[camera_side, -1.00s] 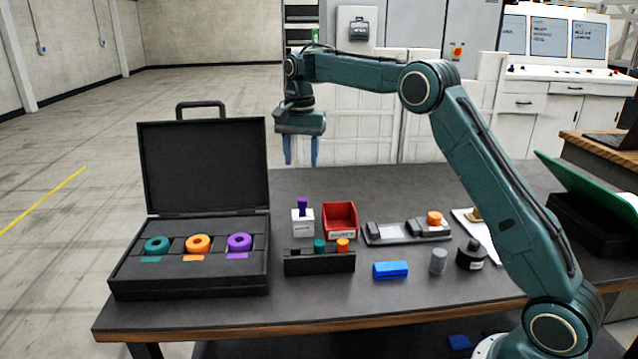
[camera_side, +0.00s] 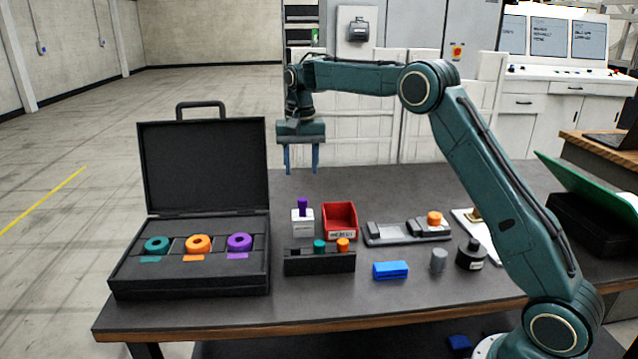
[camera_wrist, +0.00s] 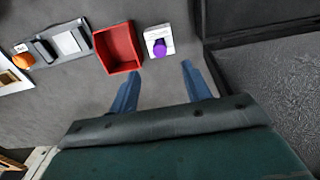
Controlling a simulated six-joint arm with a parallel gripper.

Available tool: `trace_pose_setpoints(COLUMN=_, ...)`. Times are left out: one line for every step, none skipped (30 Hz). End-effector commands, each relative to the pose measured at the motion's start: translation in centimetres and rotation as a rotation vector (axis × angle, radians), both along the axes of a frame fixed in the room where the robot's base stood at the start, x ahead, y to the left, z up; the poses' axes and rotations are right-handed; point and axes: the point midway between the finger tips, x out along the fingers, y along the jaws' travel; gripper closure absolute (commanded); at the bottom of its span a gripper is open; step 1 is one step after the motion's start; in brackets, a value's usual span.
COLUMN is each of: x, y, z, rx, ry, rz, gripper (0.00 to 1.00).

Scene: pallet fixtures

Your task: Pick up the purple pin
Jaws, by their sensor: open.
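The purple pin (camera_side: 302,205) stands upright in a small white block (camera_side: 303,224) on the dark table. In the wrist view the pin (camera_wrist: 159,47) shows from above on the white block (camera_wrist: 150,34), beyond the fingertips and roughly between their lines. My gripper (camera_side: 302,172) is open and empty, well above the table and above the pin in the side view. Its two blue fingers also show in the wrist view (camera_wrist: 160,68), apart from each other and from the pin.
A red bin (camera_side: 340,220) stands just right of the white block. A black rack (camera_side: 320,263) with teal and orange pins is in front. An open black case (camera_side: 190,280) with coloured rings is at left. A grey fixture (camera_side: 385,236) with an orange piece is at right.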

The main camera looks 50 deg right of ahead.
Motion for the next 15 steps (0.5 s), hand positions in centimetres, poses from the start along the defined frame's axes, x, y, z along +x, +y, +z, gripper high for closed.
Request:
trace_pose_setpoints(x=-0.1, y=0.0, z=-1.0, rx=0.001, ry=0.005, rz=0.0, gripper=0.52)
trace_pose_setpoints(x=0.0, y=0.0, z=-1.4, rx=0.001, ry=0.004, rz=0.0, gripper=0.52)
trace_pose_setpoints(x=-0.1, y=0.0, z=-2.1, rx=0.001, ry=0.005, rz=0.0, gripper=0.52)
trace_pose_setpoints(x=-0.1, y=0.0, z=-2.5, rx=0.001, ry=0.004, rz=0.0, gripper=0.52)
trace_pose_setpoints(x=-0.1, y=0.0, z=-2.9, rx=0.001, ry=0.005, rz=0.0, gripper=0.52)
trace_pose_setpoints(x=0.0, y=0.0, z=-3.4, rx=0.001, ry=0.004, rz=0.0, gripper=0.52)
trace_pose_setpoints(x=0.0, y=0.0, z=-3.8, rx=0.0, ry=0.003, rz=0.0, gripper=0.52)
trace_pose_setpoints(x=0.0, y=0.0, z=-4.1, rx=0.001, ry=0.004, rz=-0.001, gripper=0.52)
trace_pose_setpoints(x=0.0, y=0.0, z=-4.4, rx=0.001, ry=0.004, rz=-0.001, gripper=0.52)
trace_pose_setpoints(x=0.0, y=0.0, z=-4.7, rx=0.001, ry=0.002, rz=-0.001, gripper=0.52)
trace_pose_setpoints(x=0.0, y=0.0, z=-4.8, rx=0.0, ry=0.001, rz=-0.001, gripper=0.52)
trace_pose_setpoints(x=0.0, y=0.0, z=-5.0, rx=0.0, ry=0.001, rz=-0.001, gripper=0.52)
trace_pose_setpoints(x=0.0, y=0.0, z=-5.1, rx=0.0, ry=0.001, rz=-0.001, gripper=0.52)
trace_pose_setpoints(x=0.0, y=0.0, z=-5.1, rx=0.0, ry=0.001, rz=-0.001, gripper=0.52)
trace_pose_setpoints(x=0.0, y=0.0, z=-5.2, rx=0.001, ry=0.001, rz=-0.001, gripper=0.52)
